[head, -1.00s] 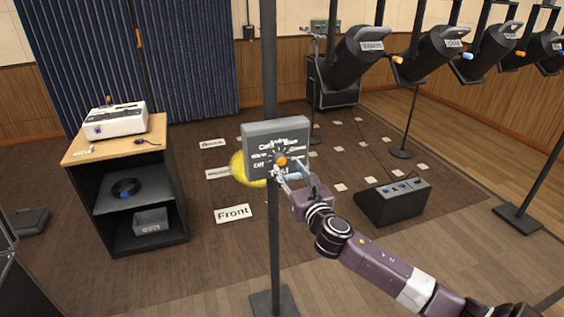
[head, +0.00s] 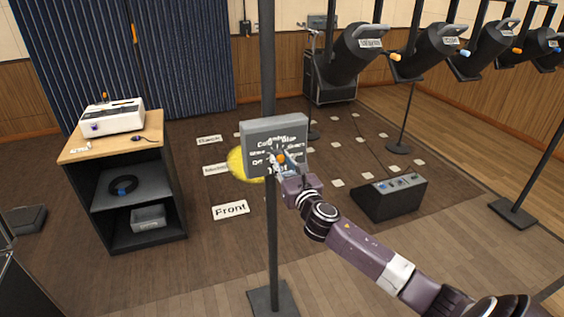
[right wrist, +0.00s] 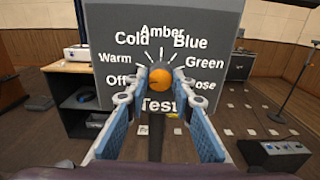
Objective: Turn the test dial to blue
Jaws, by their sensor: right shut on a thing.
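The test dial is an orange round knob (right wrist: 160,79) low on the face of a grey panel (right wrist: 222,22), above the word "Test". White marks and labels fan around it: Off, Warm, Cold, Amber, Blue, Green and a partly covered one at right. I cannot tell which label the dial points to. In the head view the panel (head: 258,128) is fixed on a dark upright pole. My right gripper (right wrist: 160,76) has its fingers on both sides of the dial and is shut on it; it also shows in the head view (head: 280,165). My left gripper is out of view.
A black shelf unit with a wooden top (head: 75,154) stands at left, with a white device (head: 112,117) on it. A dark control box (head: 390,200) sits on the floor at right. Several stage lamps hang at upper right. A yellow patch (head: 240,164) shows behind the panel.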

